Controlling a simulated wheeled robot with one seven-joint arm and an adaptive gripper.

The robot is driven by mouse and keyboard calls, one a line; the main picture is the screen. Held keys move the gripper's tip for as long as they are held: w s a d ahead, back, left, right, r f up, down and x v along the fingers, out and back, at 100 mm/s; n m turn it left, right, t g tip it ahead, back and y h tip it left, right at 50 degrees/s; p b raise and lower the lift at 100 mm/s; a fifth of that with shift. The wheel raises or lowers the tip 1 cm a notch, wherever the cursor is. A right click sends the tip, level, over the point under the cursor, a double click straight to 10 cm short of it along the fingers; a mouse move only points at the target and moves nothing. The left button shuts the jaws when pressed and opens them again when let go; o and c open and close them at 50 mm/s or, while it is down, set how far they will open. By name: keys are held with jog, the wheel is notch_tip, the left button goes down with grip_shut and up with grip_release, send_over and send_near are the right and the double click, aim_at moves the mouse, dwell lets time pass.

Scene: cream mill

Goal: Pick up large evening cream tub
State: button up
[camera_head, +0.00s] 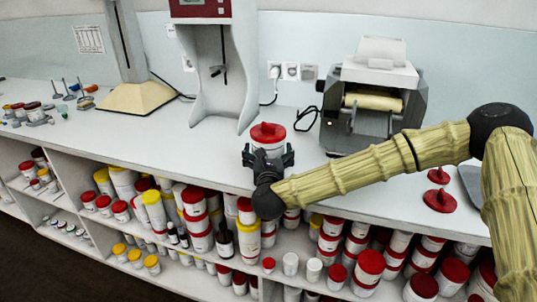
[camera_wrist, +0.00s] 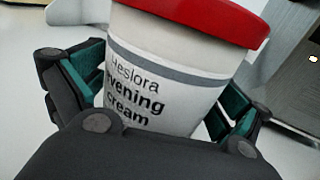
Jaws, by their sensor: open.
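The large evening cream tub (camera_head: 268,134) stands on the counter in the head view, in front of the grey and white mixing machine. It is white with a red lid. In the wrist view the tub (camera_wrist: 160,75) fills the middle, and its label reads "Heslora Evening Cream". My gripper (camera_head: 268,158) is open at the tub's near side. In the wrist view my gripper's teal-padded fingers (camera_wrist: 160,100) stand on either side of the tub. I cannot tell whether the pads touch it. The tub's lower part is hidden by my gripper.
The mixing machine (camera_head: 222,60) stands behind the tub, and a roller mill (camera_head: 372,90) stands to the right. Shelves below hold many tubs.

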jog(key=c, duration=0.8)
jog(key=shift+r, duration=0.15)
